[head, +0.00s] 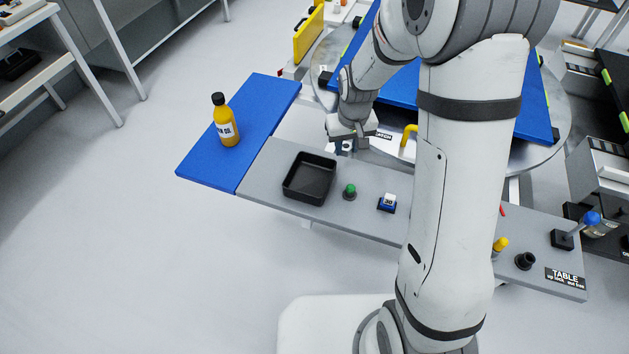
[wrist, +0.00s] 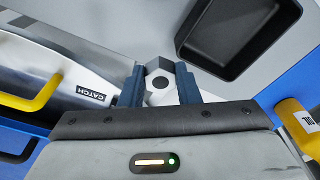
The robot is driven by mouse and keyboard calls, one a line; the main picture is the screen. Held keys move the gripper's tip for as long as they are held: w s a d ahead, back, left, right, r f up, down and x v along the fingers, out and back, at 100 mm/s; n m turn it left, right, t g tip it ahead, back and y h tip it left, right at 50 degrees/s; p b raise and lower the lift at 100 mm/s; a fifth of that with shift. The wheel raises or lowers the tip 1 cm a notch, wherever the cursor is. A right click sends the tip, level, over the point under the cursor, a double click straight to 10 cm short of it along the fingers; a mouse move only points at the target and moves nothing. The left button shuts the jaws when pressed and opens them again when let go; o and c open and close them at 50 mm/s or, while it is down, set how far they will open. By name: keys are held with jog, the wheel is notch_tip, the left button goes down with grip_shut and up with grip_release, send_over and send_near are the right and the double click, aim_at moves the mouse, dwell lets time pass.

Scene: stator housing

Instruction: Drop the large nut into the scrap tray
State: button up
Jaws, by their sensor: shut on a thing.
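The large nut (wrist: 158,68), a silver-grey hexagonal piece with a dark centre hole, sits between the two dark blue fingers of my gripper (wrist: 160,80) in the wrist view. The fingers are shut on it. In the head view my gripper (head: 345,146) points down just beyond the far edge of the grey bench section, and the nut is too small to make out clearly there. The scrap tray (head: 309,178), black, square and apparently empty, stands on the grey top, nearer and left of my gripper. It also shows in the wrist view (wrist: 232,38), at the upper right.
A green-topped knob (head: 349,191) and a blue-and-white block (head: 387,203) stand right of the tray. A yellow bottle (head: 226,121) stands on the blue section (head: 262,108) at the left. A yellow handle (head: 408,139) and a CATCH label (wrist: 91,92) lie close to my gripper.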

jog(key=s+a+r+n+b, duration=0.1)
jog(key=s+a+r+n, duration=0.2)
jog(key=a, duration=0.5)
jog(key=shift+n+y, duration=0.3)
jog(key=shift+n, duration=0.2)
jog(key=shift+a+f+b, duration=0.15)
jog(key=shift+f+b, duration=1.85)
jog(key=shift+f, duration=1.2)
jog(key=o, duration=1.1)
jog(key=shift+r, duration=0.15)
jog(key=r, duration=0.7)
jog(key=shift+s+d+r, duration=0.25)
jog(key=shift+s, duration=0.1)
